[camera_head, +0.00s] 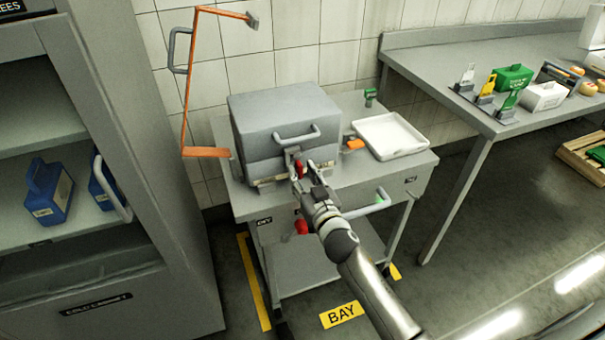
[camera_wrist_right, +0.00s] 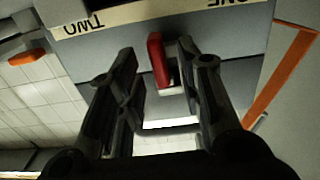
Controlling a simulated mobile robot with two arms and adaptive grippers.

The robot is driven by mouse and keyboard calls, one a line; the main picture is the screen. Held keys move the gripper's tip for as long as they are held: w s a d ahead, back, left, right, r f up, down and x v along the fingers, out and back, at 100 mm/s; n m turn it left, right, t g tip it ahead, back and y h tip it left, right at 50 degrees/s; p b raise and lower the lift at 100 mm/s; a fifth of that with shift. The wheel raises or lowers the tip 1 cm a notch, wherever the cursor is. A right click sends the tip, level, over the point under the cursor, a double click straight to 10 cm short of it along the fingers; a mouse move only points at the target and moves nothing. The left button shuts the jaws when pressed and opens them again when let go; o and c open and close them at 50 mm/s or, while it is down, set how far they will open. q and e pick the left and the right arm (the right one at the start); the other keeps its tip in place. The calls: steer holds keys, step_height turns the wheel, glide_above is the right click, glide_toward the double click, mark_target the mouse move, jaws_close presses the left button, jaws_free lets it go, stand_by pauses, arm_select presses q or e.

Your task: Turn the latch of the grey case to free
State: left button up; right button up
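The grey case (camera_head: 280,118) stands on a grey cart (camera_head: 262,207), with its lid down and a grey handle (camera_head: 297,135) on its front. The red latch (camera_head: 299,168) is on the case front below the handle, partly hidden by my right gripper (camera_head: 311,172). In the right wrist view the red latch (camera_wrist_right: 158,60) stands between the fingers of my right gripper (camera_wrist_right: 158,72), near their tips. The fingers are apart, with gaps beside the latch, and I cannot see contact. Label strips reading ONE and TWO (camera_wrist_right: 140,15) lie beside the latch. My left gripper is not in view.
A white tray (camera_head: 390,136) and an orange object (camera_head: 355,144) sit on the cart right of the case. An orange frame (camera_head: 190,90) rises at left. A cabinet (camera_head: 180,220) stands left, a bench (camera_head: 440,85) right.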

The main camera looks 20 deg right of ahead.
steer(key=shift+w, duration=0.35)
jaws_close()
